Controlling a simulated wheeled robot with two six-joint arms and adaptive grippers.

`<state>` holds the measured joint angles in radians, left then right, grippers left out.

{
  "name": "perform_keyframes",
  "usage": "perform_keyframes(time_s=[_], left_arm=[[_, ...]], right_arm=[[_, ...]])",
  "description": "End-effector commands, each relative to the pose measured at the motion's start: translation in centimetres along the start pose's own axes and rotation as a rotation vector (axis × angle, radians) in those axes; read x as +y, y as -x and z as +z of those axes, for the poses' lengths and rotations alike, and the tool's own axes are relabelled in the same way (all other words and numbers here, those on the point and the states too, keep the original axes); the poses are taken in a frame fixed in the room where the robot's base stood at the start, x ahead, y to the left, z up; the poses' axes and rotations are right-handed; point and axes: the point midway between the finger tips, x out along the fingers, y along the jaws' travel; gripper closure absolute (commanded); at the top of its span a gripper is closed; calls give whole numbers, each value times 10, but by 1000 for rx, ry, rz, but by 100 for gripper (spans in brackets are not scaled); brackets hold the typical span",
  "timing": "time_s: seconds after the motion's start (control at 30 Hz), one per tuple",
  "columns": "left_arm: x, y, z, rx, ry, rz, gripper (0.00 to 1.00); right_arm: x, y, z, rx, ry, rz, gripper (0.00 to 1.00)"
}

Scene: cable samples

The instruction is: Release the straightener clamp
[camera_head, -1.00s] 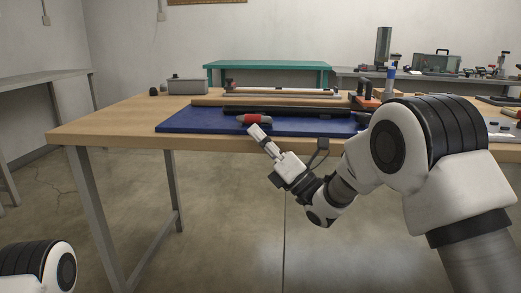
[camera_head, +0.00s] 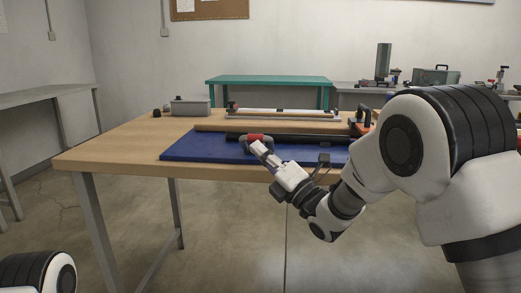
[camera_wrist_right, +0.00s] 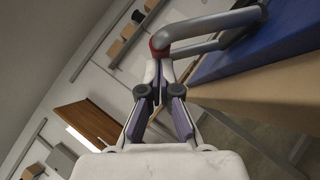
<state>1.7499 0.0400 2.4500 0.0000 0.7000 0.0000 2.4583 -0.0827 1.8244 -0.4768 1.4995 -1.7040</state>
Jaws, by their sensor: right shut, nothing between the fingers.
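A long pale bar fixture (camera_head: 290,112) with dark end parts lies behind on the table; I cannot tell which part is the straightener clamp. My left gripper is out of view.
A grey box (camera_head: 190,106) stands at the table's left rear. A dark bar (camera_head: 300,139) lies across the mat. An orange and black item (camera_head: 364,120) is at right, beside my arm. The table's left part (camera_head: 115,148) is clear.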

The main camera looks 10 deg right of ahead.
Motion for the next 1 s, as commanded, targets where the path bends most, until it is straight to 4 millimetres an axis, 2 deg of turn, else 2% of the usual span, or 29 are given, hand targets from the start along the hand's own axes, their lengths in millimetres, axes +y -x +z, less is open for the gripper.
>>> perform_keyframes(time_s=[0.03,0.2,0.6,0.8,1.0], left_arm=[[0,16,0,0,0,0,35],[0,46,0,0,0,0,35],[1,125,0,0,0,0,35],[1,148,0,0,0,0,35],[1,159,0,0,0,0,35]], right_arm=[[11,-7,7,0,-28,-28,100],[19,-18,18,-1,-143,-143,100],[25,-44,44,-1,-409,-409,100],[21,-52,53,-2,-519,-519,100],[16,-56,57,-1,-557,-557,100]])
